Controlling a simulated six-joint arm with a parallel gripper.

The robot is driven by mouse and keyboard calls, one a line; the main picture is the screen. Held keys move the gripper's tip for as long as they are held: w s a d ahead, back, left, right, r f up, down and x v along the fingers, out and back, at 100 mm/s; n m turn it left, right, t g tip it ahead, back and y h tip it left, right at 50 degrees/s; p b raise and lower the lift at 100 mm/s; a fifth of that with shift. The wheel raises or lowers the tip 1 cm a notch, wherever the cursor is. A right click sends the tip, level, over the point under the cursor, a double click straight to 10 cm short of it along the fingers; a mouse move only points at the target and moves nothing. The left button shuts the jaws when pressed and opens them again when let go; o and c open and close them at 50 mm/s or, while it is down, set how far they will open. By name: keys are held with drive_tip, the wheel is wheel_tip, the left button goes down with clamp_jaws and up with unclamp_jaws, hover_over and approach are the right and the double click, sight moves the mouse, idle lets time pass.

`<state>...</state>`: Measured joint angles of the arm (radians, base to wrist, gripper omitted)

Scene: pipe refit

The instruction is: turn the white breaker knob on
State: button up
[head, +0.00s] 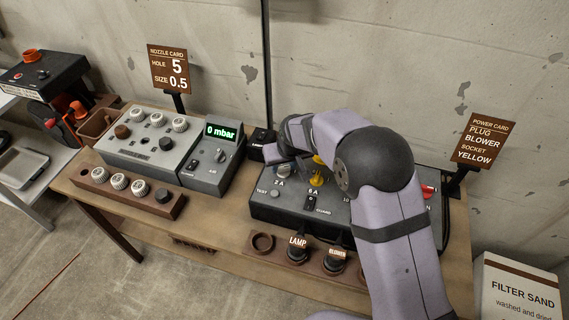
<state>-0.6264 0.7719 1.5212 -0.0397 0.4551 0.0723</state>
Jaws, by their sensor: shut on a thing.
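The dark grey breaker box (262,208) stands on the bench under my arm. Its white breaker knob (284,171) is at the left, above the 2 A label. My gripper (283,161) reaches down at this knob and is shut on it; the fingertips are small and partly hidden by my wrist. A yellow knob (317,179) sits to the right, above the 6 A label. My forearm hides the box's right part, including most of the 10 A position. I cannot tell the white knob's exact angle.
A grey gauge unit (214,161) reading 0 mbar stands left of the box. The lamp plug (298,250) and blower plug (334,262) sit in a brown rack in front. The power card (483,142) stands at the right.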

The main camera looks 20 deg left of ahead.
sight(280, 182)
drive_tip(key=m+b, duration=0.1)
drive_tip(key=m+h+b, duration=0.1)
drive_tip(key=m+b, duration=0.1)
drive_tip(key=m, duration=0.1)
drive_tip(key=shift+a+f+t+h+b, duration=0.2)
drive_tip(key=shift+f+t+h+b, duration=0.1)
drive_tip(key=shift+b, duration=0.1)
drive_tip(key=shift+s+r+m+h+b, duration=0.15)
drive_tip(key=shift+m+h+b, duration=0.1)
drive_tip(key=shift+m+b, duration=0.4)
drive_tip(key=shift+w+r+m+h+b, duration=0.1)
drive_tip(key=shift+m+h+b, duration=0.15)
drive_tip(key=shift+m+b, duration=0.4)
drive_tip(key=o, duration=1)
drive_tip(key=shift+o, duration=0.2)
drive_tip(key=shift+r, duration=0.15)
drive_tip(key=b+v, duration=0.1)
drive_tip(key=v, duration=0.6)
drive_tip(key=shift+b, duration=0.35)
drive_tip(key=shift+s, duration=0.15)
